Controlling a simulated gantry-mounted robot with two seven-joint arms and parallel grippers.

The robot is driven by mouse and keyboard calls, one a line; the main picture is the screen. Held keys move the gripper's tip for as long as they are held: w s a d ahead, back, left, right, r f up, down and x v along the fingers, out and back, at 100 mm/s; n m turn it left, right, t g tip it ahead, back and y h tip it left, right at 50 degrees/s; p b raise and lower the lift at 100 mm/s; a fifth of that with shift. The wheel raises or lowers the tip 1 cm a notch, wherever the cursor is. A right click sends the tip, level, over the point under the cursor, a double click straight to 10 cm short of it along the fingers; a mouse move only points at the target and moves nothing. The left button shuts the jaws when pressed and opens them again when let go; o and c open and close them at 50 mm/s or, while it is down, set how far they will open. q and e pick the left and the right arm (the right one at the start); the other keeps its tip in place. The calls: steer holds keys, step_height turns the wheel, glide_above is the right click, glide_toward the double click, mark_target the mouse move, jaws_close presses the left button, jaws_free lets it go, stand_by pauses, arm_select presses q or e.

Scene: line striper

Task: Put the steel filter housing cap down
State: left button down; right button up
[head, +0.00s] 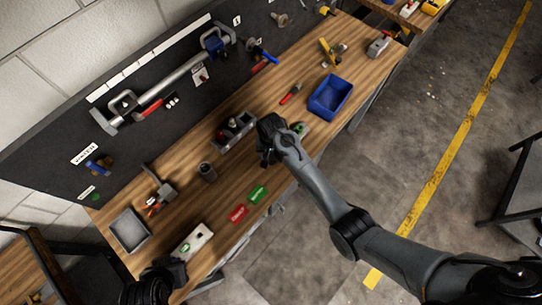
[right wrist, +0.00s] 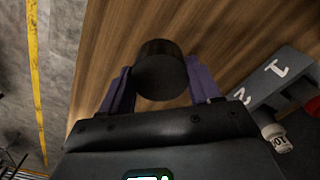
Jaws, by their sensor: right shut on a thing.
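The steel filter housing cap (right wrist: 160,70) looks like a dark, short cylinder between the two purple fingers of my right gripper in the right wrist view. My right gripper (head: 267,152) is shut on it, over the wooden workbench (head: 227,186). In the head view the gripper hides the cap, and I cannot tell its height above the wood.
A grey block caddy (head: 234,133) with bottles stands just left of my right gripper, numbered in the right wrist view (right wrist: 270,80). A blue bin (head: 330,97) is to the right. Green (head: 258,194) and red (head: 238,214) cards lie in front. Bare wood lies between the cup and cards.

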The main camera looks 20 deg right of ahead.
mark_target(271, 157)
step_height(271, 157, down, 3)
steer(key=shift+s+f, duration=0.1)
steer(key=shift+f, duration=0.05)
steer(key=shift+f, duration=0.1)
steer(key=o, duration=1.3)
steer(key=shift+c, duration=0.2)
